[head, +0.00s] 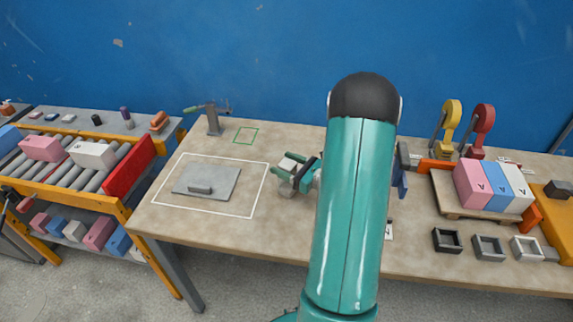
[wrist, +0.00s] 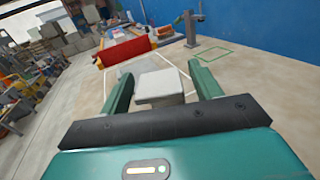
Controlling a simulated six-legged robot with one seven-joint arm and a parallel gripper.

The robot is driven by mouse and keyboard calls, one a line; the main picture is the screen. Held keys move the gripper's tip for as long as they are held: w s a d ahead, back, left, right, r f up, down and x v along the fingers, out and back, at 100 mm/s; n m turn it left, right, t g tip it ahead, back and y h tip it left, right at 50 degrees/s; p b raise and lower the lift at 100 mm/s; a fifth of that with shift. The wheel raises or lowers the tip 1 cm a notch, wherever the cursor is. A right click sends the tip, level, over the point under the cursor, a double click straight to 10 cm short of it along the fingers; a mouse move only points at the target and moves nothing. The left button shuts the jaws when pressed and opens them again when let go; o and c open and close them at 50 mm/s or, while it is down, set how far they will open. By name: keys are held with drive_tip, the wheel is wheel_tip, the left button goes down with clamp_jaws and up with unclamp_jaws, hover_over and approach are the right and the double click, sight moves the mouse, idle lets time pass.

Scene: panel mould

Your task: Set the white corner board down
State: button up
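The white corner board (wrist: 160,86) is a pale block between the two green fingers of my gripper (wrist: 162,88) in the wrist view. In the head view my gripper (head: 297,176) is over the middle of the table, right of the white outlined rectangle (head: 254,200). The white board (head: 289,163) shows partly there, between green fingers. Its height above the table is hard to tell. My arm hides part of the table to the right.
A grey plate with a handle (head: 215,180) lies inside the white outline. A green outlined square (head: 246,135) is empty, beside a clamp stand (head: 213,120). A roller rack (head: 70,170) stands left. Pink, blue and white blocks (head: 493,187) stand right on a pallet.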

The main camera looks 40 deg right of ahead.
drive_tip(key=shift+r, duration=0.25)
drive_tip(key=v, duration=1.2)
drive_tip(key=w+a+r+n+g+y, duration=0.2)
drive_tip(key=a+r+n+g+y, duration=0.15)
drive_tip(key=a+n+g, duration=0.6)
drive_tip(key=w+a+r+n+g+y, duration=0.1)
drive_tip(key=a+r+n+g+y, duration=0.3)
drive_tip(key=a, duration=1)
drive_tip(key=s+a+r+n+t+h, duration=0.1)
drive_tip(key=s+a+r+n+h, duration=0.3)
drive_tip(key=n, duration=0.5)
drive_tip(key=s+a+r+n+h, duration=0.4)
drive_tip(key=a+r+n+h, duration=0.2)
drive_tip(key=n+h, duration=0.2)
drive_tip(key=shift+a+r+n+t, duration=0.3)
drive_tip(key=shift+n+t, duration=0.05)
drive_tip(key=shift+n, duration=0.9)
